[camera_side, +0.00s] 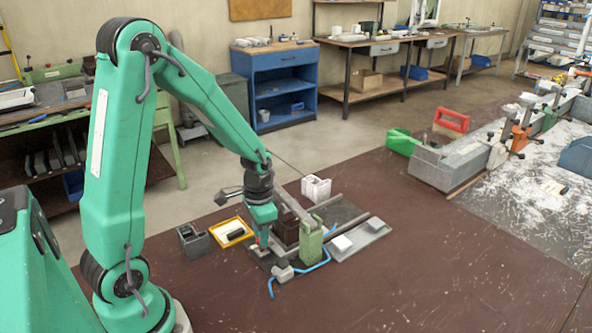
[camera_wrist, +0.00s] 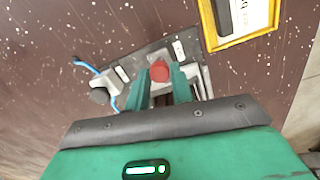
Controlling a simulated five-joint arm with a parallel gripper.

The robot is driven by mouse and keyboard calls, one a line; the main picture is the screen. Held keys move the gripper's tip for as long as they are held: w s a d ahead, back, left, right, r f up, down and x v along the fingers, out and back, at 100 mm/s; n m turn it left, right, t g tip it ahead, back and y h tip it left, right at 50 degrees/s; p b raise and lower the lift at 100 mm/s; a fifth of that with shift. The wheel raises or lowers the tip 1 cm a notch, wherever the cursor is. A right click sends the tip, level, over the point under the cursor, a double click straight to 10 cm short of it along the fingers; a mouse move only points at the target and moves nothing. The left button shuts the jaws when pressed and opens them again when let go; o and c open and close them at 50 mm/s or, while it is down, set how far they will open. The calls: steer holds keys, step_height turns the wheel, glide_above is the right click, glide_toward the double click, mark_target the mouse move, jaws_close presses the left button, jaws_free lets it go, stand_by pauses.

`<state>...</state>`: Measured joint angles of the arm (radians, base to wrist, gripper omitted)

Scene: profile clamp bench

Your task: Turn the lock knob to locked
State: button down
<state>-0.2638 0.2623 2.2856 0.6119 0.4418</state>
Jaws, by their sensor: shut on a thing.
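The lock knob is a round red knob (camera_wrist: 159,70) on the dark base plate (camera_wrist: 150,50) of the clamp fixture, in the wrist view. My gripper (camera_wrist: 160,76) has its two green fingers on either side of the knob and is shut on it. In the side view my gripper (camera_side: 263,241) points down at the near left end of the fixture, and the knob is mostly hidden there. Pale label plates (camera_wrist: 178,50) sit on the base plate beside the knob. I cannot tell which setting the knob points to.
The fixture has a green upright block (camera_side: 311,240), grey rails and a blue hose (camera_side: 313,267). A yellow-rimmed tray (camera_side: 232,232) and a dark grey box (camera_side: 193,240) stand left of it, a white container (camera_side: 316,188) behind. The brown table's front right (camera_side: 450,270) is clear.

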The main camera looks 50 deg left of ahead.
steer(key=c, duration=1.2)
jaws_free()
steer(key=shift+s+a, duration=0.1)
steer(key=shift+r, duration=0.15)
steer(key=shift+r, duration=3.75)
steer(key=s+d+r+n+t, duration=0.1)
steer(key=s+d+r+t, duration=0.2)
steer(key=r, duration=0.3)
steer(key=s+d+r+n+t, duration=0.1)
steer(key=s+d+r+t, duration=0.1)
steer(key=s+d+r, duration=0.3)
steer(key=shift+s+d+r+t, duration=0.4)
steer(key=shift+s+r, duration=0.1)
steer(key=shift+r, duration=0.35)
